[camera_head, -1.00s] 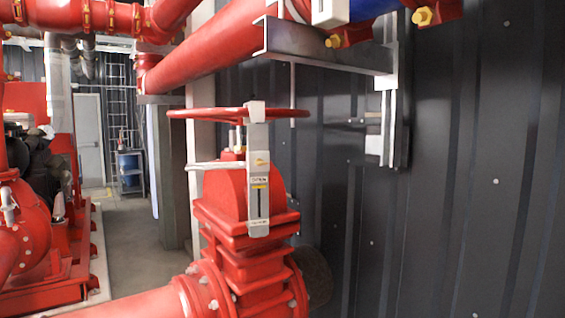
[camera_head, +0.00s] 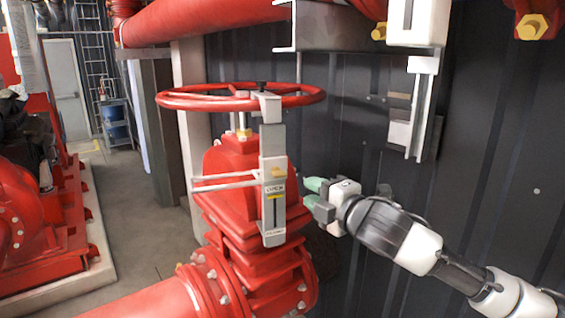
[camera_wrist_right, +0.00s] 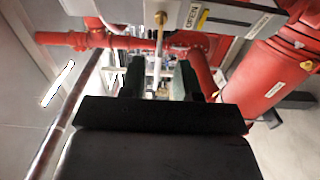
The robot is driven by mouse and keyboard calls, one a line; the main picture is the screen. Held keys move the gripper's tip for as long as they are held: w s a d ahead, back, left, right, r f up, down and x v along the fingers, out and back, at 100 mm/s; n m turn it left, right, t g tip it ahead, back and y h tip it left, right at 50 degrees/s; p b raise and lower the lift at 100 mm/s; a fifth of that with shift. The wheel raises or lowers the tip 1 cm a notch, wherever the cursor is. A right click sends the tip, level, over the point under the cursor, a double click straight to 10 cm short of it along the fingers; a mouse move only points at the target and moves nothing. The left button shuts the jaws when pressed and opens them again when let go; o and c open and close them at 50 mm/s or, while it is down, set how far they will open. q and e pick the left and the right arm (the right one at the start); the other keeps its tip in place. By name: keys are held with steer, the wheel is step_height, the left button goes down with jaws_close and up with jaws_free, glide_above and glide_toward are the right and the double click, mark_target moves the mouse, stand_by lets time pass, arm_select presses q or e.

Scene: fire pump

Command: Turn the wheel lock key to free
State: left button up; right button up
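The wheel lock (camera_head: 272,190) is a grey metal bracket hanging from the red handwheel (camera_head: 165,100) down the front of the red valve. A small brass-yellow piece, seemingly the key (camera_head: 279,172), sits on it above a label. A silver rod (camera_head: 225,184) sticks out to the left. My right gripper (camera_head: 308,192) is just right of the lock, open and empty, its fingers pointing left at it, apparently without contact. In the right wrist view, its dark fingers (camera_wrist_right: 160,80) stand apart; the brass piece (camera_wrist_right: 160,17) and rod show beyond them. My left gripper is out of view.
The red valve body (camera_head: 235,165) stands behind the lock, and a red pipe (camera_head: 150,303) runs out at the lower left. A dark corrugated wall (camera_head: 490,130) is on the right. A metal bracket (camera_head: 422,105) is on the wall above my right arm. Open floor lies at the left.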

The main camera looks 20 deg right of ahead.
mark_target(283, 176)
steer(key=p+x, duration=0.4)
steer(key=x, duration=0.6)
steer(key=shift+w+a+f+p, duration=0.2)
steer(key=shift+w+p, duration=0.15)
steer(key=shift+w, duration=0.3)
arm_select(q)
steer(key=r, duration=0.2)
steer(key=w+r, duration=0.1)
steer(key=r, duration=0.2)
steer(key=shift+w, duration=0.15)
arm_select(e)
steer(key=shift+r, duration=0.1)
steer(key=shift+c, duration=0.3)
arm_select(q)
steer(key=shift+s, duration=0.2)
arm_select(e)
steer(key=shift+s, duration=0.15)
jaws_close()
